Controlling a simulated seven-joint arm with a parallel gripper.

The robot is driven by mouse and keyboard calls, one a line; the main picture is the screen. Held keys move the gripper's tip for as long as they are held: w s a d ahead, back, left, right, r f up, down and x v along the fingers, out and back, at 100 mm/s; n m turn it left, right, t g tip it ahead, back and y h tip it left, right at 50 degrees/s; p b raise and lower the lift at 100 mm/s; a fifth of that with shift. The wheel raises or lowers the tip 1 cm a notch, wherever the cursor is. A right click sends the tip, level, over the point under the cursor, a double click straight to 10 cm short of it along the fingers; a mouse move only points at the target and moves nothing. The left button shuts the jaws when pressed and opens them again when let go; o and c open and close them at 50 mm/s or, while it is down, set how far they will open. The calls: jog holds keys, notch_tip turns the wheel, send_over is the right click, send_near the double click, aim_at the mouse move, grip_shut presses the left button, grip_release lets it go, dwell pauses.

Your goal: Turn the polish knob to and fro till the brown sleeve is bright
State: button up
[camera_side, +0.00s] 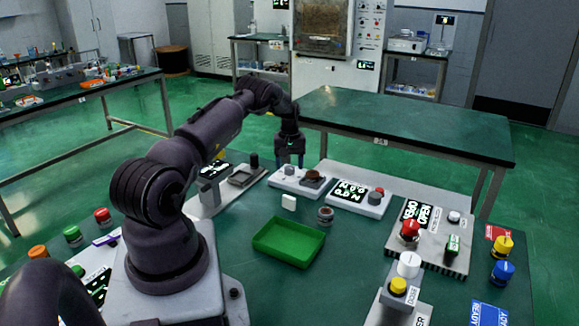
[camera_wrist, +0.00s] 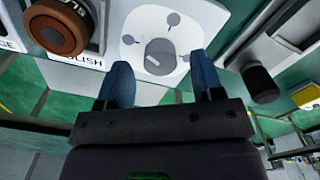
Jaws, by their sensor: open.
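The polish knob (camera_wrist: 162,52) is a grey round knob with a white pointer mark on a white plate, beside a partly hidden "POLISH" label. It also shows in the side view (camera_side: 289,171) on a low white box. The brown sleeve (camera_wrist: 57,27) is a dark brown ring with a paler brown top, left of the knob in the wrist view. In the side view the sleeve (camera_side: 312,177) sits right of the knob. My gripper (camera_side: 290,161) points down just above the knob. Its blue fingers (camera_wrist: 161,66) are open and empty, one on each side of the knob in the wrist view.
A black cylinder (camera_wrist: 262,84) stands right of the knob in the wrist view. Another white box (camera_side: 358,200) with a red-topped part stands right of the sleeve. A green tray (camera_side: 265,254), a small white block (camera_side: 289,202) and a round grey-and-red part (camera_side: 325,215) lie in front.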

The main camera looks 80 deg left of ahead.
aim_at(289, 167)
notch_tip(289, 167, up, 12)
jog(key=shift+f, duration=0.15)
dwell(0.3)
notch_tip(289, 167, down, 13)
jog(key=n, duration=0.9)
jog(key=c, duration=0.9)
jog(key=shift+m, duration=0.3)
